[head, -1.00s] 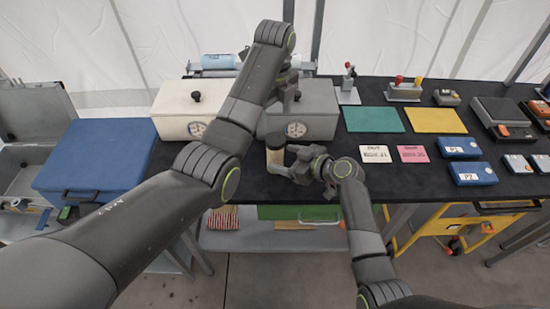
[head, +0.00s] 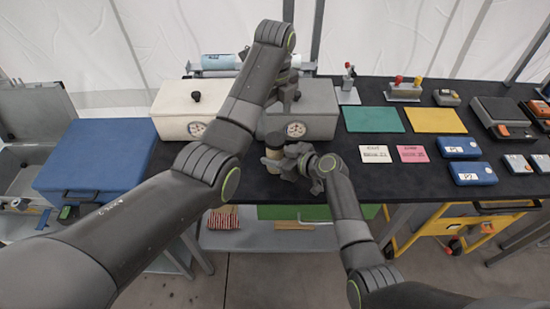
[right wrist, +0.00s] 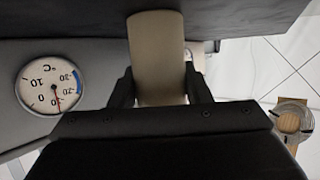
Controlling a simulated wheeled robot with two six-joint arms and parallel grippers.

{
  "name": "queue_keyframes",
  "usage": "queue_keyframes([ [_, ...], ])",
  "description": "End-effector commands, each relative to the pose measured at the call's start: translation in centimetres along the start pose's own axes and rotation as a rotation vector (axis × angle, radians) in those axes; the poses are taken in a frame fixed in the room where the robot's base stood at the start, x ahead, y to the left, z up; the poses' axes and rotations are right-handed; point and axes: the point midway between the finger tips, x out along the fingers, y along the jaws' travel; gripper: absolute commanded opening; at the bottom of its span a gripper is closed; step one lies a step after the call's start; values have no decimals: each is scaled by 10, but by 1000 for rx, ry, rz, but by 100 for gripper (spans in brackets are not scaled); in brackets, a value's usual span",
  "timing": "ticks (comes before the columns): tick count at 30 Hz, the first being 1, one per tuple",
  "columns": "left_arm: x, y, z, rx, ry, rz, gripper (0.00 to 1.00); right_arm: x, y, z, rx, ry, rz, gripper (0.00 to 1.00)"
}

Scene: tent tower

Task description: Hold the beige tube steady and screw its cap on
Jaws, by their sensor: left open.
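The beige tube (head: 274,155) stands roughly upright over the front part of the black table in the head view. A dark top (head: 274,139) shows on it, probably its cap; how far it is screwed on cannot be told. My right gripper (head: 292,162) reaches the tube from the right. In the right wrist view the tube (right wrist: 157,55) lies between both fingers, which touch its sides. My left gripper (head: 285,100) is open above and behind the tube, in front of the grey box, partly hidden by my left arm.
A white box (head: 185,110) and a grey box (head: 310,110) with dials stand behind the tube. A blue case (head: 95,155) is at left. Green and yellow mats (head: 373,119), two cards and blue boxes (head: 473,173) lie to the right. The table front right of the tube is fairly clear.

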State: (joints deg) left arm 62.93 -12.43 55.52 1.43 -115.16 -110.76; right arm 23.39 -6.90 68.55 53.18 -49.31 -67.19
Motion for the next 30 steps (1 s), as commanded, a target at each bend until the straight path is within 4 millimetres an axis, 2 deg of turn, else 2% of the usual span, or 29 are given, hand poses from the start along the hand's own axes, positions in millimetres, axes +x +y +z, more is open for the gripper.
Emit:
queue_keyframes([
  [2,0,0,0,0,0,0,67,0,0,0,0,0,0,32],
  [9,0,0,0,0,0,0,67,0,0,0,0,0,0,0],
  [14,0,0,0,-37,0,0,67,0,0,0,0,0,0,0],
  [17,0,0,0,-121,0,0,67,0,0,0,0,-1,0,0],
  [30,0,0,0,-811,0,0,67,0,0,0,0,-1,0,0],
])
